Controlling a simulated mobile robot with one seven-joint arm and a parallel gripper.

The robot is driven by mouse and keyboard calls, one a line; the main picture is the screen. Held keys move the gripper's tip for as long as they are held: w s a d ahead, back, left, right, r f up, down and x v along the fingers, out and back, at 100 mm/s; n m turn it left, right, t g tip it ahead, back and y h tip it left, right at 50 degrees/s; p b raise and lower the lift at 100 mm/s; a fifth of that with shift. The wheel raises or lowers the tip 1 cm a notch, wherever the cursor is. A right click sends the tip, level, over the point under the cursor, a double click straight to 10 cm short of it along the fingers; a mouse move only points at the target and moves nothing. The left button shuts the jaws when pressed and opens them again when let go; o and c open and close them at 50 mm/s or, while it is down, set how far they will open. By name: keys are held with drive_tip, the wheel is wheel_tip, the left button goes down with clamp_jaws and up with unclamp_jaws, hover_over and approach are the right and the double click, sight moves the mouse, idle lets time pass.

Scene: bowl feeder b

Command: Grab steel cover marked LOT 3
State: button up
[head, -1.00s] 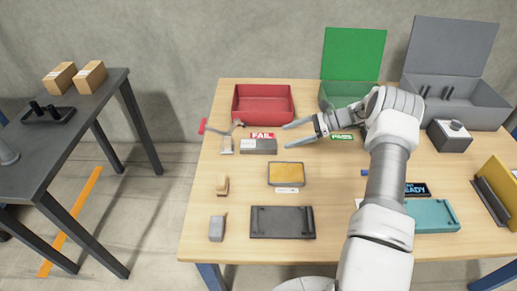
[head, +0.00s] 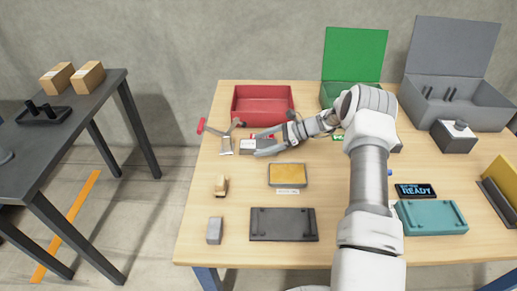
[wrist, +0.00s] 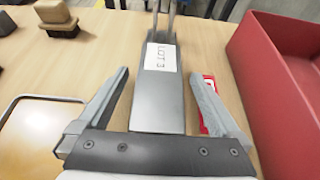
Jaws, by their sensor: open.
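The steel cover is a grey block with a white LOT 3 label. In the wrist view the steel cover (wrist: 157,103) lies lengthwise between the fingers of my gripper (wrist: 159,78), with a gap on each side. The label faces up at its far end. In the head view the cover (head: 247,145) lies on the wooden table in front of the red bin and is partly hidden by my gripper (head: 254,144). My gripper is open and holds nothing.
A red bin (head: 235,113) stands just behind, on the right in the wrist view (wrist: 262,75). A yellow-topped tray (head: 287,175) lies nearer the front.

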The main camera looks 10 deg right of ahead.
drive_tip(key=shift+c, duration=0.3)
clamp_jaws()
drive_tip(key=shift+r, duration=0.1)
